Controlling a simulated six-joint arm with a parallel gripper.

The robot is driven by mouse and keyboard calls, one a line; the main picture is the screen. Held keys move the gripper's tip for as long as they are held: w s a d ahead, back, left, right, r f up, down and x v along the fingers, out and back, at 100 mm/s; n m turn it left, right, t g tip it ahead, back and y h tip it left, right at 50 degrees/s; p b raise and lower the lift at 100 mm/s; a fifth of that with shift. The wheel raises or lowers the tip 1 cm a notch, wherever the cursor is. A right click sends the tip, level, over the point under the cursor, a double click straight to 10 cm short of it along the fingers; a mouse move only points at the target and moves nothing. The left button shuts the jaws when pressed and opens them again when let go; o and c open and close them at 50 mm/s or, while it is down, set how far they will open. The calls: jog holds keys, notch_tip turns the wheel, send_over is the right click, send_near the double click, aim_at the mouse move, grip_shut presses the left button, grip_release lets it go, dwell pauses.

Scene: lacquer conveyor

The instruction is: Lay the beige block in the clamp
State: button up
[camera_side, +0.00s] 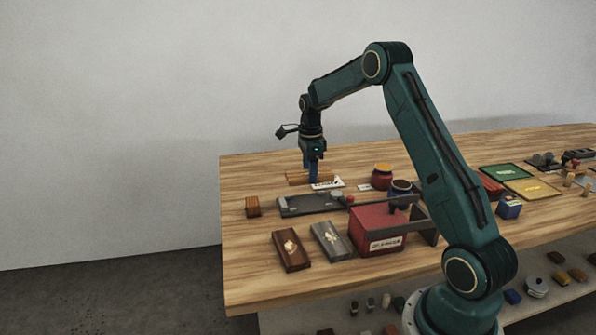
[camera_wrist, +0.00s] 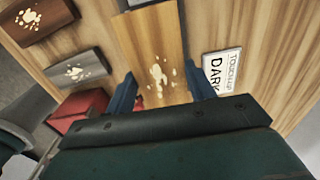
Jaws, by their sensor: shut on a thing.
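My gripper (camera_side: 313,176) is shut on a tan-brown block, which I take to be the beige block; in the side view its pale wood (camera_side: 295,178) shows beside the fingers. In the wrist view the block (camera_wrist: 150,35), with cream splotches on its top, lies between the two blue fingers of my gripper (camera_wrist: 158,82). I cannot tell whether it touches the table. A long dark grey fixture with a light end piece and a red knob, apparently the clamp (camera_side: 307,205), lies just nearer the camera than my gripper.
A dark brown block (camera_side: 291,262) and a grey block (camera_side: 326,233) with cream splotches lie at the front, beside a red box (camera_side: 372,224). A white lettered card (camera_wrist: 222,72) lies close to the held block. Jars (camera_side: 382,178) stand to the right. Table left of a small wooden block (camera_side: 253,207) is clear.

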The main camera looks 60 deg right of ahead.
aim_at(309, 202)
jog(key=shift+f, duration=4)
jog(key=shift+f, duration=0.15)
jog(key=o, duration=1)
jog(key=shift+o, duration=0.2)
notch_tip(309, 202, up, 12)
jog(key=shift+r, duration=0.15)
